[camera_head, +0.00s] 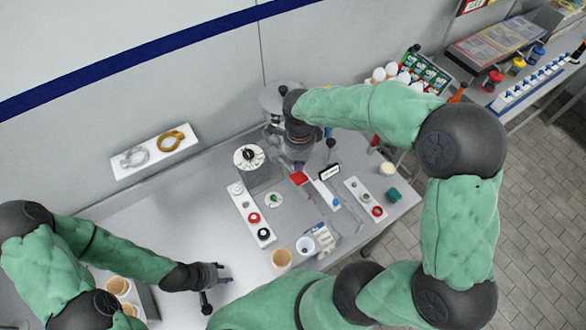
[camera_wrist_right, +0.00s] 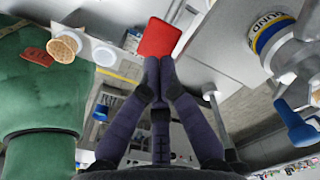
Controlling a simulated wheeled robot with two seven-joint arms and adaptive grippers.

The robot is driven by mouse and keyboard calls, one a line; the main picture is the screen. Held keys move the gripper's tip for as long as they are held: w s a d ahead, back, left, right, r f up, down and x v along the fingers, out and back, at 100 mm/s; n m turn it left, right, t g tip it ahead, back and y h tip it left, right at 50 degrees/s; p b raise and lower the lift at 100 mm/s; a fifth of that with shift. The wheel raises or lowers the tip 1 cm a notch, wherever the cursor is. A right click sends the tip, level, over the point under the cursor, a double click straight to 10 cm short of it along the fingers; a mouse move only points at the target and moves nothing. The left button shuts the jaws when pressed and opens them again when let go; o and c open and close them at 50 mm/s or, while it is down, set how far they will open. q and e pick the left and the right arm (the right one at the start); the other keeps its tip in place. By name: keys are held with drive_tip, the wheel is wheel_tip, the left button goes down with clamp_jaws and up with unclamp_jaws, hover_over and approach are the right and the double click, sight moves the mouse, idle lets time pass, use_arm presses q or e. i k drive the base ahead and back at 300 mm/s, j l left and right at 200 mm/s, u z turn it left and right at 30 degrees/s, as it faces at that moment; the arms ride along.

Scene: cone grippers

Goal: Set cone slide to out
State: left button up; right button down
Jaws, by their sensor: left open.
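A red block (camera_head: 299,178), which may be the cone slide's handle, is beside a narrow white plate with a black-and-white label (camera_head: 330,172) and a blue knob. I cannot read which label marks the slide. My right gripper (camera_head: 297,160) reaches down from above. In the right wrist view, its fingers (camera_wrist_right: 159,62) converge at the lower edge of the red block (camera_wrist_right: 160,38) and appear shut on it; the contact itself is hidden. My left gripper (camera_head: 218,274) is open and empty over the bare left part of the bench.
A white plate with red and black knobs (camera_head: 253,217) is left of the red block; another knob plate (camera_head: 365,197) is right. A metal machine (camera_head: 280,98) stands behind. A panel with two rings (camera_head: 154,151) is at the back left.

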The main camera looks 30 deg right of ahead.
sight(333, 203)
drive_tip(key=k, duration=1)
